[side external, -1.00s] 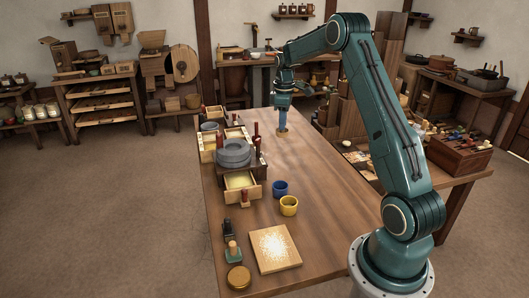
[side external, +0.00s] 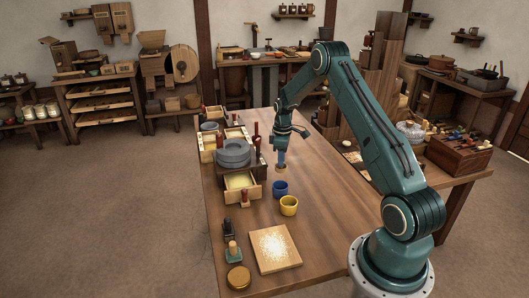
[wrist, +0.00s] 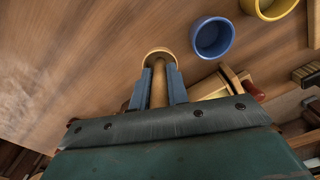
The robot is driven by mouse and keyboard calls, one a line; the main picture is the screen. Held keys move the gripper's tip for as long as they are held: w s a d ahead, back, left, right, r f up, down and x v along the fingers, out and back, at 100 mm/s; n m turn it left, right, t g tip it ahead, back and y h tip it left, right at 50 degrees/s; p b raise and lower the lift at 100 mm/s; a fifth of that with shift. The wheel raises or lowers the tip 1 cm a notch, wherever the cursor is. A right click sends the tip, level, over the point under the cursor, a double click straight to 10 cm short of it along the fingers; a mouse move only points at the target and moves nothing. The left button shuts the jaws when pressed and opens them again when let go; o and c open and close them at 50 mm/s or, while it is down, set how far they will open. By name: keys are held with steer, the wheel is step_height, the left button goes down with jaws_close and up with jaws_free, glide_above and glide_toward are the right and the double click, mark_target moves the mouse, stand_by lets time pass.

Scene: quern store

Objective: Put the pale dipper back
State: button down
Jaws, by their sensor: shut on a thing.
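My gripper (side external: 281,160) is shut on the pale dipper and holds it low over the table, just behind the blue cup (side external: 280,188). In the wrist view, the dipper's tan handle (wrist: 159,88) lies between the two blue-grey fingers of my gripper (wrist: 160,82). Its round, pale-rimmed head points away from me. In the side view only the dipper's lower end (side external: 281,169) shows under the fingers. The blue cup is also in the wrist view (wrist: 212,37), right of the dipper's head and apart from it. A yellow cup (side external: 289,206) stands in front of the blue one.
A grey stone quern (side external: 233,153) stands left of my gripper, with an open wooden drawer (side external: 255,191) below it. A floury board (side external: 275,248), a green-based stamp (side external: 234,257) and a round lidded tin (side external: 238,278) lie at the front. The table's right side is clear.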

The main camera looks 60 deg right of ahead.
mark_target(281, 168)
steer(key=shift+f, duration=0.35)
steer(key=shift+f, duration=0.1)
steer(key=shift+f, duration=2.05)
steer(key=shift+f, duration=0.1)
steer(key=c, duration=1.4)
jaws_free()
steer(key=shift+o, duration=0.2)
step_height(281, 168, up, 12)
steer(key=shift+r, duration=0.15)
